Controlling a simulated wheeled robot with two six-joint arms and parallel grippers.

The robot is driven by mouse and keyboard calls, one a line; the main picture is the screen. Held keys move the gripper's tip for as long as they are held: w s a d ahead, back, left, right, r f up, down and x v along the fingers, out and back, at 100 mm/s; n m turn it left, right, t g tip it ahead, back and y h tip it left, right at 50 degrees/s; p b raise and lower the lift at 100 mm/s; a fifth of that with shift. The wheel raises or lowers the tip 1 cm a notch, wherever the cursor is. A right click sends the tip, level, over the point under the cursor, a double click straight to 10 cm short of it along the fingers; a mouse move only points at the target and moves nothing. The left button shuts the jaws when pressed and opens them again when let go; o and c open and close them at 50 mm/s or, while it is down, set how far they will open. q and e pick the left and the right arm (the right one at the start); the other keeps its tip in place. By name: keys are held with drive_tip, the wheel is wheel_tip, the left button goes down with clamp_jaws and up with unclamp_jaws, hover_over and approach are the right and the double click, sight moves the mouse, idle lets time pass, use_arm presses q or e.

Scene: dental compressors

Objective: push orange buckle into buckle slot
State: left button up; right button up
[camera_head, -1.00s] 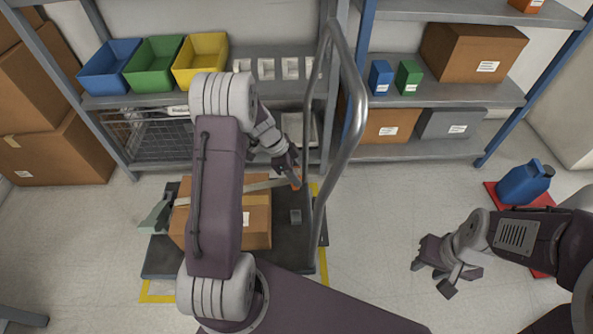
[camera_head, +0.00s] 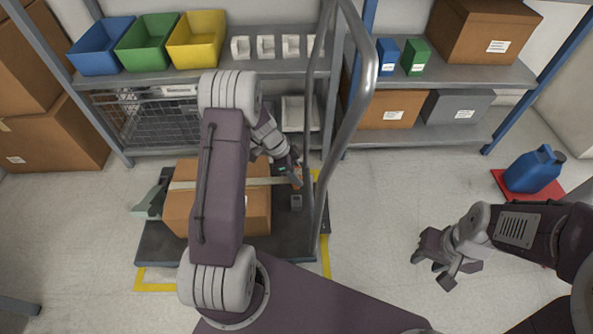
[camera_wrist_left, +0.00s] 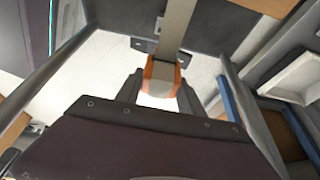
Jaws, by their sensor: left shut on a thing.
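The orange buckle (camera_head: 297,179) is on the end of a pale strap (camera_head: 262,181) that crosses a cardboard box on a cart. My left gripper (camera_wrist_left: 160,88) is shut on the buckle, with a finger on each side of it in the left wrist view (camera_wrist_left: 149,72). A small grey block (camera_head: 296,201), which looks like the buckle slot, sits on the cart deck just below the buckle in the head view. A gap shows between them. My right gripper (camera_head: 434,262) is empty, its fingers apart, over the floor at the right.
The cart's curved metal handle (camera_head: 360,95) rises close to the right of my left gripper. The cardboard box (camera_head: 258,210) is left of the slot, partly hidden by my arm. Shelves with bins stand behind. A blue jug (camera_head: 533,170) stands on a red mat at the right.

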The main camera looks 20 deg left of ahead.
sight(296, 187)
use_arm(q)
wheel_tip(296, 187, down, 9)
drive_tip(key=b, duration=0.4)
drive_tip(key=shift+r+b, duration=0.15)
drive_tip(key=shift+b, duration=0.2)
wheel_tip(296, 187, down, 3)
drive_tip(key=shift+r+b, duration=0.2)
drive_tip(key=shift+b, duration=0.85)
drive_tip(key=shift+f+b, duration=0.7)
drive_tip(key=shift+b, duration=0.1)
drive_tip(key=o, duration=1.5)
drive_tip(key=shift+o, duration=0.2)
drive_tip(key=shift+r, duration=0.1)
